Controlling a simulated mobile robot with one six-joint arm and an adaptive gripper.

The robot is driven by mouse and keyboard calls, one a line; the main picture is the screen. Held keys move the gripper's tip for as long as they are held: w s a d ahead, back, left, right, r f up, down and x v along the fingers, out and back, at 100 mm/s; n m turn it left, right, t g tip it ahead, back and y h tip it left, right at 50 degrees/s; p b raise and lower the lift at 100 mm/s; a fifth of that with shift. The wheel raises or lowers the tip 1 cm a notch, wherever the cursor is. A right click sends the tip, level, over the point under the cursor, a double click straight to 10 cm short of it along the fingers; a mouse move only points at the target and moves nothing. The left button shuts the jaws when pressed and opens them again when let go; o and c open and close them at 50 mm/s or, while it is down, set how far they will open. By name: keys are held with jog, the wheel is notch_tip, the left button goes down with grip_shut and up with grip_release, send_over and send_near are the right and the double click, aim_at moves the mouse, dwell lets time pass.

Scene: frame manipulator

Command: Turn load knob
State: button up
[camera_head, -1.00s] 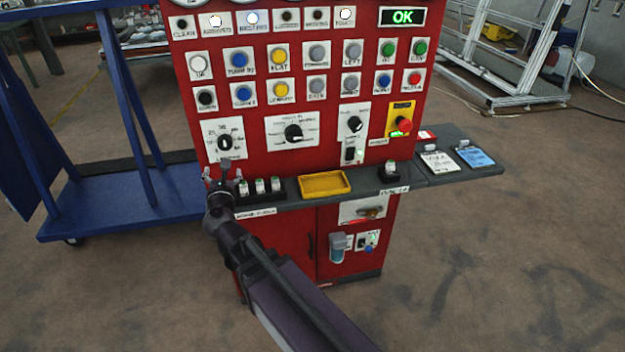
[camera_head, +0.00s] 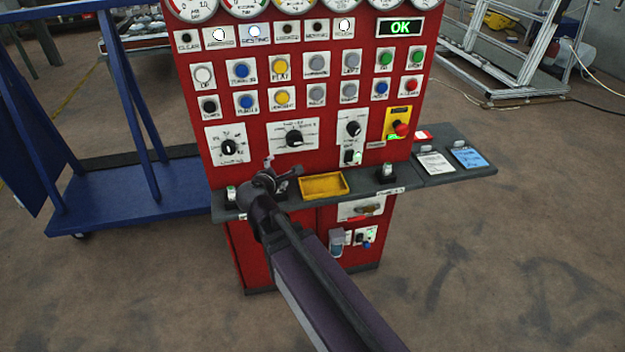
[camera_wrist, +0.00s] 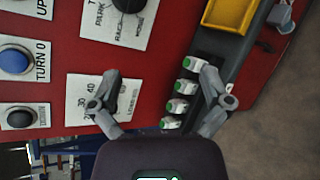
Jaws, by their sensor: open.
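The load knob (camera_head: 229,147) is a black dial on a white, number-marked plate at the lower left of the red panel. In the wrist view its plate (camera_wrist: 80,84) lies behind the left finger, which largely hides the knob. My gripper (camera_head: 283,167) is in front of the panel, right of and below the load knob in the head view.
A grey shelf (camera_head: 410,179) juts out below the knobs and carries a yellow tray (camera_head: 323,186). Several green-topped switches (camera_wrist: 183,88) stand along it near the right finger. Another selector knob (camera_head: 294,138) and a red emergency button (camera_head: 402,130) are farther right. A blue cart (camera_head: 130,201) stands left.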

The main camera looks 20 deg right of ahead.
jog(key=s+d+m+g+y+p, duration=0.1)
jog(key=s+d+m+g+p, duration=0.6)
jog(key=m, duration=0.5)
jog(key=shift+s+d+g+y+p, duration=0.3)
jog(key=shift+s+g+y+p, duration=0.15)
jog(key=shift+s+p, duration=0.25)
jog(key=shift+f, duration=0.1)
jog(key=s+f+m+g+y, duration=0.2)
jog(key=s+m+g+y, duration=0.2)
jog(key=s+m, duration=0.3)
jog(key=shift+s+a+f, duration=0.15)
jog(key=shift+a+f, duration=0.15)
jog(key=shift+f, duration=0.05)
jog(key=shift+y, duration=0.25)
dwell(1.1)
